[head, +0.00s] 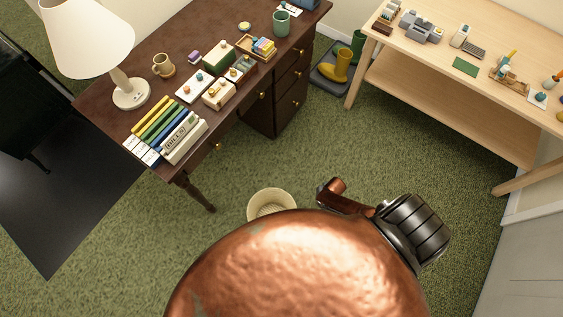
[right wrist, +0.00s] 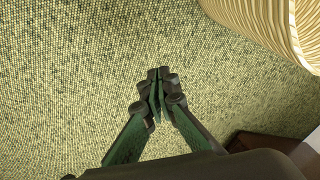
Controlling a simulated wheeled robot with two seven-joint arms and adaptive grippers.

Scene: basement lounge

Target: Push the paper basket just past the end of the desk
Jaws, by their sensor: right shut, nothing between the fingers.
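The paper basket (head: 269,197) is round and cream. In the head view it stands on the green carpet just right of the desk's near leg, its lower part hidden by a copper dome. The dark brown desk (head: 190,38) runs from its near end at lower left to the back. In the right wrist view the basket's ribbed side (right wrist: 262,22) fills the upper right corner. My right gripper (right wrist: 161,76) is shut and empty, over the carpet and apart from the basket. I cannot make out its fingers in the head view. My left gripper is not in view.
The desk carries a lamp (head: 95,40), books (head: 155,125) and small boxes. A light wooden table (head: 490,70) stands at right, with green and yellow boots (head: 342,66) between it and the desk. Open carpet (head: 400,150) lies right of the basket. A dark mat (head: 60,220) lies at left.

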